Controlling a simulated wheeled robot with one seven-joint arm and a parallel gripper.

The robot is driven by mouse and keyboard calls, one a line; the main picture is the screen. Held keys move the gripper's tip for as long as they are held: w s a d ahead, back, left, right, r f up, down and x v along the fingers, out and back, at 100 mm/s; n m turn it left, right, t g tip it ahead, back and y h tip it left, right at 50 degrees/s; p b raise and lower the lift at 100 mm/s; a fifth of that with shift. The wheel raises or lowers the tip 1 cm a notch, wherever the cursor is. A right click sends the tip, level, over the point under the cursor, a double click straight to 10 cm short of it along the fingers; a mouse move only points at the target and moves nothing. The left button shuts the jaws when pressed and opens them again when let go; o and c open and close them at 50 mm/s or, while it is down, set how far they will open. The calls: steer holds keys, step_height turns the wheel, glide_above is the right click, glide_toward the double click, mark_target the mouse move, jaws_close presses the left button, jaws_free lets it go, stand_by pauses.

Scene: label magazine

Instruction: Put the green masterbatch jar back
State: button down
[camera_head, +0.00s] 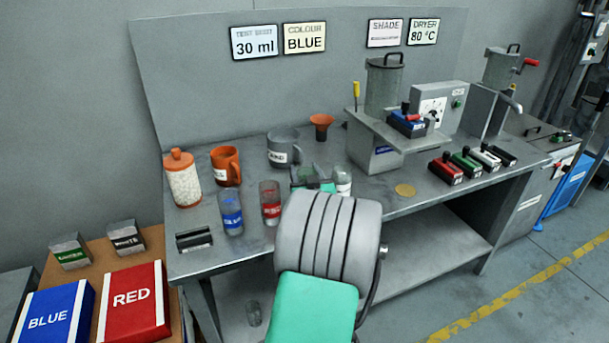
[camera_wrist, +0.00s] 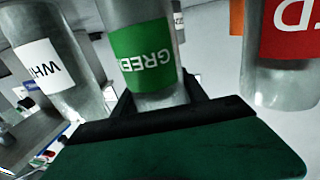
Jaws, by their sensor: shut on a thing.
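The green masterbatch jar (camera_wrist: 148,60) is a clear cylinder with a green label, upside down in the wrist view. My gripper (camera_wrist: 160,95) is shut on it, one dark finger on each side. In the head view my gripper (camera_head: 312,176) is over the bench between the red-labelled jar (camera_head: 270,204) and the white-labelled jar (camera_head: 342,181). My arm and gripper mostly hide the green jar there. The blue-labelled jar (camera_head: 231,212) stands left of the red one. In the wrist view the white jar (camera_wrist: 52,65) and red jar (camera_wrist: 285,50) flank the green one, apart from it. I cannot tell whether its base touches the bench.
On the bench (camera_head: 388,213) stand a pellet jar (camera_head: 183,180), an orange mug (camera_head: 226,166), a grey mug (camera_head: 284,148), an orange funnel (camera_head: 321,126) and a black block (camera_head: 194,239). A machine (camera_head: 375,155) and several coloured blocks are right. A clear vessel (camera_head: 254,313) sits below.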

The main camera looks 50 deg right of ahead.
steer(key=shift+f, duration=0.45)
steer(key=shift+f, duration=0.2)
steer(key=c, duration=0.6)
jaws_free()
steer(key=shift+r, duration=0.1)
steer(key=shift+r, duration=0.25)
steer(key=b+v, duration=0.2)
steer(key=v, duration=1)
steer(key=shift+f, duration=0.15)
